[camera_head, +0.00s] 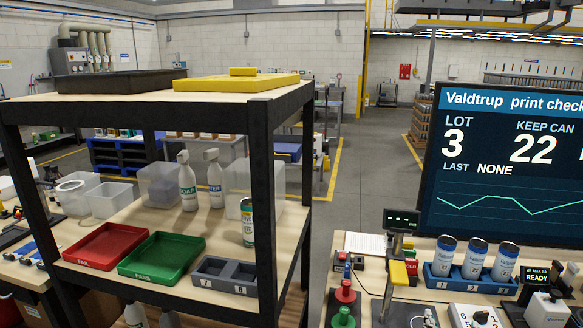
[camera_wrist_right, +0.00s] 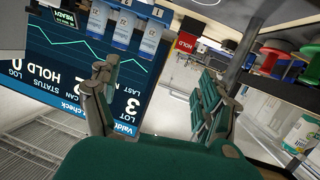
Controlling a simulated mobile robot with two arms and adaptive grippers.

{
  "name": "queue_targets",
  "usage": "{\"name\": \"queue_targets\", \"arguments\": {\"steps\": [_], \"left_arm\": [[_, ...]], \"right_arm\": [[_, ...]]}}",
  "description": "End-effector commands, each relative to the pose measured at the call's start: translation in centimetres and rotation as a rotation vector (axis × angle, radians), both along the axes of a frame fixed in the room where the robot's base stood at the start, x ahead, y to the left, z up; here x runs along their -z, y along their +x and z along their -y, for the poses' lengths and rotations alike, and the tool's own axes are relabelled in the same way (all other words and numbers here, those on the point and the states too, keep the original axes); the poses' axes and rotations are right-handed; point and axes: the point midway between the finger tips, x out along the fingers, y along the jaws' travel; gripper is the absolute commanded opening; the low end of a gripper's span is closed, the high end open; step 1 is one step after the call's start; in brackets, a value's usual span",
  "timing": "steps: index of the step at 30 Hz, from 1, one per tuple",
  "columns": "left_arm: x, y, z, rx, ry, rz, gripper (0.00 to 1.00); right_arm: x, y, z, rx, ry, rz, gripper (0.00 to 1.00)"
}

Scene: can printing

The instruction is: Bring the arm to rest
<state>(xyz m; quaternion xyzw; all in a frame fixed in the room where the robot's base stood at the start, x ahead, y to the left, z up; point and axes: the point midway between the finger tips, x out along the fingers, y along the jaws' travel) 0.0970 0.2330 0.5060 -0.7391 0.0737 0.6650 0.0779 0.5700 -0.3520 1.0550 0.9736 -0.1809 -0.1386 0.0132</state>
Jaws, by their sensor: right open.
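My right gripper (camera_wrist_right: 156,80) shows in the right wrist view with its two green and grey fingers wide apart. Nothing is held between them. That view is turned nearly upside down, with the screen (camera_wrist_right: 75,75) behind one finger. I cannot make out the right gripper clearly in the head view. My left gripper is in neither view. Several cans, with one marked by a point (camera_head: 475,258), stand in a blue rack (camera_head: 468,284) below the screen in the head view. A single can (camera_head: 248,225) stands on the shelf at left.
A dark-framed shelf (camera_head: 262,190) fills the left, holding a red tray (camera_head: 105,246), a green tray (camera_head: 162,256) and a grey two-slot rack (camera_head: 225,276). The large screen (camera_head: 505,160) stands at right. Red (camera_head: 345,291) and green (camera_head: 343,317) knobbed tools sit at the bench front.

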Motion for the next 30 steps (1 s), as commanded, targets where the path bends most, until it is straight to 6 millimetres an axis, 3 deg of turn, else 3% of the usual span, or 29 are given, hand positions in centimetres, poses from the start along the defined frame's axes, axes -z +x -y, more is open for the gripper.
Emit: {"name": "queue_targets", "arguments": {"steps": [5,12,24,29,30], "left_arm": [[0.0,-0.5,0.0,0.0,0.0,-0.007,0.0],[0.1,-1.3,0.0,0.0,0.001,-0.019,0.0],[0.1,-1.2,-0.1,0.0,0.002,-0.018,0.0],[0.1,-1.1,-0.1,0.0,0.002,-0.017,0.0],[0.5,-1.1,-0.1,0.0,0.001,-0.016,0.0]], "right_arm": [[4.3,-4.9,-2.7,-0.057,0.025,-0.199,0.79],[9.8,-14.7,-8.0,-0.191,0.074,-0.541,0.79],[12.5,-26.6,-13.2,-0.37,0.122,-0.897,0.79],[12.6,-30.6,-14.7,-0.433,0.136,-1.004,0.79],[14.2,-30.0,-14.6,-0.429,0.136,-1.006,0.79]]}}
